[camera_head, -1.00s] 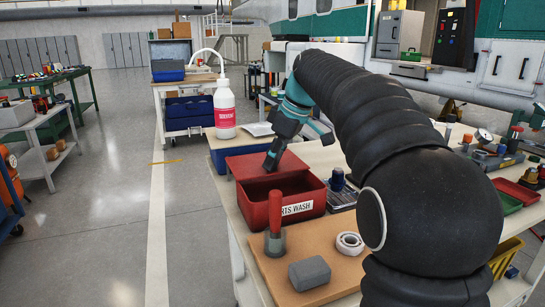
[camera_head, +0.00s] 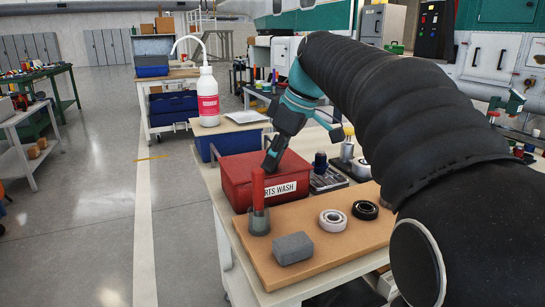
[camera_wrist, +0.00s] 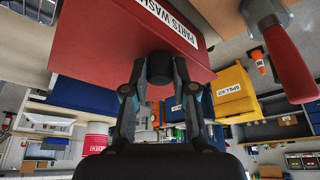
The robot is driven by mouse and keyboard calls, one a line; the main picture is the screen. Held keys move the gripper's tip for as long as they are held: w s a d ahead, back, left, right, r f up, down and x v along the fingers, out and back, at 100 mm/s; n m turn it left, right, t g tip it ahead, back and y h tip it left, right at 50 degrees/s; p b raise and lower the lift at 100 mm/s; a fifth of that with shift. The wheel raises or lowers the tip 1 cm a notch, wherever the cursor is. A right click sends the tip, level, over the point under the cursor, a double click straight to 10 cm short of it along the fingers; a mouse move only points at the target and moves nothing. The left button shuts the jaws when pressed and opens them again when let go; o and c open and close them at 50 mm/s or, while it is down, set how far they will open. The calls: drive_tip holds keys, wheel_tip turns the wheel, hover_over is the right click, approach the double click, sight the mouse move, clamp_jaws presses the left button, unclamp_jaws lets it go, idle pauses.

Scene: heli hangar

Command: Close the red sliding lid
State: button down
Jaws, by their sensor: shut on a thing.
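The red parts wash bin (camera_head: 287,191) stands on the bench, with a white label on its front wall. Its red sliding lid (camera_head: 240,166) lies flat over the top, and no open gap shows in the head view. My gripper (camera_head: 270,164) reaches down onto the lid. In the wrist view, my gripper (camera_wrist: 160,82) is shut on a dark round knob (camera_wrist: 160,84) against the red surface. The fingers hide part of the knob.
A grey block (camera_head: 293,248) and a bearing ring (camera_head: 332,220) lie on the brown board.

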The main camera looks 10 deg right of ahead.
drive_tip(key=c, duration=0.9)
unclamp_jaws()
drive_tip(key=shift+s, duration=0.25)
drive_tip(key=v, duration=1.2)
drive_tip(key=shift+w, duration=0.1)
